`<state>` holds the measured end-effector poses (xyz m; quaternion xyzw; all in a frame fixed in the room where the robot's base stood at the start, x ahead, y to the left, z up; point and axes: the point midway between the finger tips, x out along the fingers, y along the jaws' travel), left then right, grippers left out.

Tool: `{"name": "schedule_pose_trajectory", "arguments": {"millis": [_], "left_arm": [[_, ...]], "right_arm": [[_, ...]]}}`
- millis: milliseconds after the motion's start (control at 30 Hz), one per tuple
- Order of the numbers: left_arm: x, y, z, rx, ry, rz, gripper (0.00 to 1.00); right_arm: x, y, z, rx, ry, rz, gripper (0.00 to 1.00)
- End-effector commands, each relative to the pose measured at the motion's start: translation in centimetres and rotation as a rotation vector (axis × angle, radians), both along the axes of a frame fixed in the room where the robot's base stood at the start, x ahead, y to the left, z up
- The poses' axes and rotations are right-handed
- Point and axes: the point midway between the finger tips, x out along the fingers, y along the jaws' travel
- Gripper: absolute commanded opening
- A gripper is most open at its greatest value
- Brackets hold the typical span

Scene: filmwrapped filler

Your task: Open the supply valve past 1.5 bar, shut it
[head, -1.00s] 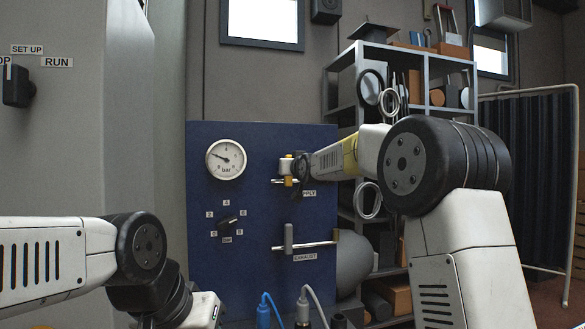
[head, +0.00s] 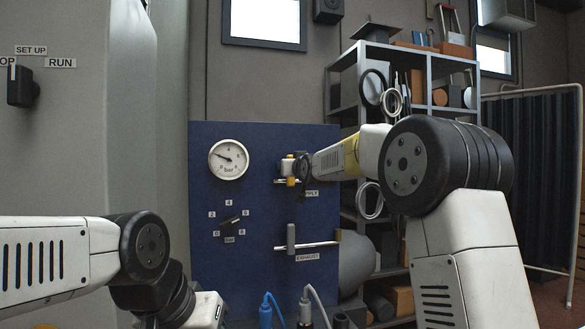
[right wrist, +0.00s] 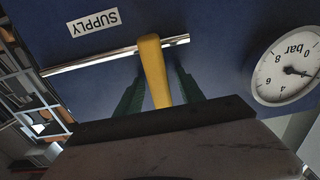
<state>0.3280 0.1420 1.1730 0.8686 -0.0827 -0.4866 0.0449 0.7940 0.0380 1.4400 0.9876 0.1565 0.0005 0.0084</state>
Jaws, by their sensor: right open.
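The blue panel (head: 262,255) carries a round white pressure gauge (head: 228,159). Its needle points up and left; the exact reading is too small to tell. My right gripper (head: 296,168) is at the supply valve and hides part of its label. In the right wrist view, the yellow supply lever (right wrist: 153,68) stands between the two dark green fingers (right wrist: 160,92), which are apart. The lever crosses the metal supply pipe (right wrist: 95,61). The gauge (right wrist: 287,72) also shows there, upside down. My left arm is low at the left; its gripper is out of frame.
The exhaust valve (head: 291,238) with a grey handle sits below the supply valve. A black dial (head: 230,221) is below the gauge. Blue and grey hose plugs (head: 265,312) are at the bottom. A loaded metal shelf (head: 428,75) stands right behind my right arm.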

Motion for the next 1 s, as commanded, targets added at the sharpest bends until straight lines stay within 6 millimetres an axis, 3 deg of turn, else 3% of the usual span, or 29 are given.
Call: {"name": "schedule_pose_trajectory", "arguments": {"millis": [167, 400, 600, 1000], "left_arm": [[0.0, 0.0, 0.0, 0.000, 0.000, 0.000, 0.36], [0.0, 0.0, 0.0, 0.000, 0.000, 0.000, 0.36], [0.0, 0.0, 0.0, 0.000, 0.000, 0.000, 0.36], [0.0, 0.0, 0.0, 0.000, 0.000, 0.000, 0.36]], "right_arm": [[-0.9, -0.2, 0.1, 0.000, -0.001, 0.001, 0.45], [-4.8, -1.5, 0.1, 0.002, 0.000, 0.002, 0.45], [-7.0, -2.3, 0.1, -0.001, -0.001, 0.000, 0.45], [-7.4, -2.4, 0.0, 0.000, 0.000, 0.000, 0.45]]}}
